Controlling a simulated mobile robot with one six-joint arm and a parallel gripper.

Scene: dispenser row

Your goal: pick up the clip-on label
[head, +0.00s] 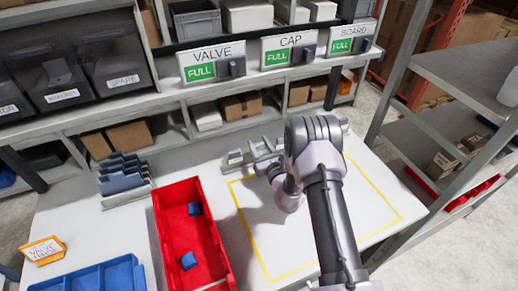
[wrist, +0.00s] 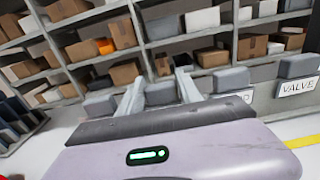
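A small orange-framed label (head: 42,250) with a white face lies at the left of the white table in the head view. Its first line seems to read VALVE; the second line is too small to read. My gripper (wrist: 160,94) shows in the wrist view with its two pale fingers apart and nothing held between them. A grey block appears behind the gap. In the head view my arm reaches over the right half of the table, well away from the orange-framed label, and its fingertips are hard to make out. The label is not visible in the wrist view.
A red bin (head: 168,235) with two blue pieces stands between the label and my arm. A blue tray (head: 95,278) lies just right of the label. Shelf signs read VALVE (head: 212,60), CAP (head: 289,48) and BOARD (head: 352,37). A metal rack (head: 455,75) stands right.

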